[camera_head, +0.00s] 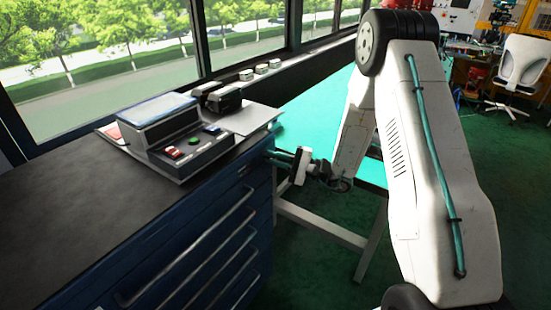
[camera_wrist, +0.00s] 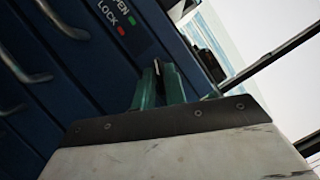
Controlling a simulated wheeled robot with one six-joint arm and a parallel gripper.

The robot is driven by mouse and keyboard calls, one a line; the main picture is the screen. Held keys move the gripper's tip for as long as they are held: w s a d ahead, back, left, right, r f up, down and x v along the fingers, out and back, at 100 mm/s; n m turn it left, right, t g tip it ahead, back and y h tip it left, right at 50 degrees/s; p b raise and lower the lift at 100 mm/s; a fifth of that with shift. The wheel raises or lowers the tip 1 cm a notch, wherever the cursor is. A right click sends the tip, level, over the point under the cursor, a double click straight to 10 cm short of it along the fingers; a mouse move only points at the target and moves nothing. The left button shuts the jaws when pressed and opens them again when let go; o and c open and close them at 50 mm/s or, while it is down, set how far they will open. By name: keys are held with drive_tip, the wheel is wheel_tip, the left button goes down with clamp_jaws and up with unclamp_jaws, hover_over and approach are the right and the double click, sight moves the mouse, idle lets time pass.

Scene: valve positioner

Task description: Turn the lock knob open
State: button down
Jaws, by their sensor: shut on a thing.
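A blue drawer cabinet (camera_head: 262,205) has its front facing my arm. In the wrist view the cabinet front (camera_wrist: 75,60) carries the words OPEN and LOCK (camera_wrist: 115,14), with a green mark by OPEN and a red mark by LOCK. My gripper (camera_head: 270,157) reaches the cabinet's upper right front corner. In the wrist view my gripper's green fingers (camera_wrist: 158,75) are close together at the front, beside the labels. They are shut on the lock knob, which the fingers mostly hide. Which mark the knob points to cannot be told.
A control box (camera_head: 165,130) with a screen and buttons stands on the cabinet's dark top. Drawer handles (camera_head: 190,245) stick out below my gripper. A turquoise-topped table (camera_head: 315,110) stands behind my arm. Windows line the back. A white chair (camera_head: 522,65) is far right.

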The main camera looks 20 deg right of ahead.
drive_tip(key=shift+f+m+t, duration=0.1)
drive_tip(key=shift+m+t, duration=0.8)
drive_tip(key=shift+m, duration=1.7)
drive_tip(key=c, duration=1.6)
unclamp_jaws()
drive_tip(key=shift+o, duration=0.2)
drive_tip(key=v, duration=0.7)
drive_tip(key=shift+s+d+f, duration=0.2)
drive_tip(key=shift+s+f, duration=0.05)
drive_tip(key=shift+s, duration=0.05)
